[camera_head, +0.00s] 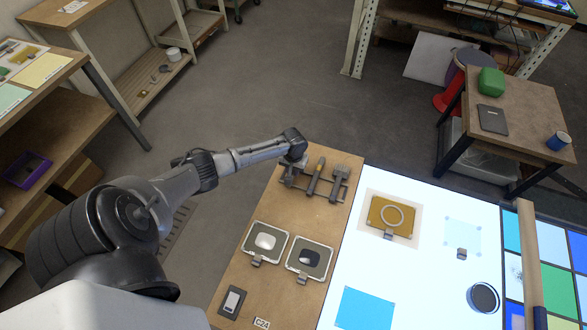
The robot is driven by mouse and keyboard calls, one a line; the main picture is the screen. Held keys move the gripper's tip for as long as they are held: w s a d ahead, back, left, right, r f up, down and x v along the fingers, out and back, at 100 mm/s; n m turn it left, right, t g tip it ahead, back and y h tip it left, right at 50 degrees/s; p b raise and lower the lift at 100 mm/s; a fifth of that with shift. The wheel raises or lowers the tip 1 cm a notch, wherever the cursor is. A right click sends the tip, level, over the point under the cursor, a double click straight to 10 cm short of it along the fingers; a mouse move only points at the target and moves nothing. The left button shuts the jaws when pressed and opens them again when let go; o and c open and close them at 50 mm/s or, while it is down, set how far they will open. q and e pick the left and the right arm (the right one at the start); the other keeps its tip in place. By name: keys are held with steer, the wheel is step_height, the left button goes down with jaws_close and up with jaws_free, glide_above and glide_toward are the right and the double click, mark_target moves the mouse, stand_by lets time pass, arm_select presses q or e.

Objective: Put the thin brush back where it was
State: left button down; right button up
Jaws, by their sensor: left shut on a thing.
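The brush rack (311,189) stands at the far end of the wooden board beside the light table. My left gripper (296,160) is over the rack's left end, pointing down and shut on the thin brush (290,173), which is mostly hidden by the gripper. The brush is at the left place of the rack; I cannot tell whether it rests in it. A medium brush (316,175) and a wide brush (339,180) are in the rack to the right. My right gripper is not in view.
Two trays with a white (265,241) and a dark pad (310,256) lie on the board (240,275). The lit table (420,275) holds a gold plate with a ring (390,217), a blue sheet (364,308) and a round dark dish (483,298). A wooden bar (529,255) lies at right.

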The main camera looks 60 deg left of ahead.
arm_select(q)
steer(key=shift+f, duration=0.3)
stand_by(0.5)
steer(key=c, duration=0.9)
jaws_free()
steer(key=shift+r, duration=0.4)
step_height(320, 180, up, 13)
steer(key=p, duration=0.4)
